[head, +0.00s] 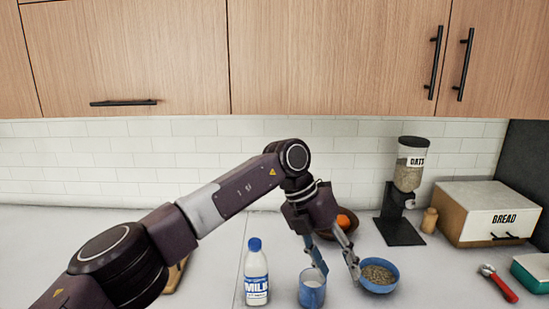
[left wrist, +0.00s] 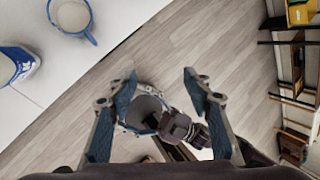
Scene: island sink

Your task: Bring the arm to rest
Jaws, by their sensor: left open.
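My left arm reaches in from the left in the head view, and its left gripper (head: 337,271) points down, open and with nothing seen between the fingers. In the left wrist view the two blue-tipped fingers (left wrist: 160,77) stand wide apart over the floor. In the head view the gripper appears between a blue mug (head: 312,292) and a blue bowl of oats (head: 379,287); I cannot tell whether it touches either. The mug holds something white and also shows at the top left of the wrist view (left wrist: 74,18).
A milk bottle (head: 256,274) stands left of the mug. An orange (head: 343,221) sits in a brown bowl behind the gripper. An oats dispenser (head: 408,170), a bread box (head: 490,213) and a red-handled scoop (head: 499,284) are at right. Cabinets (head: 340,60) hang above. The counter at back left looks clear.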

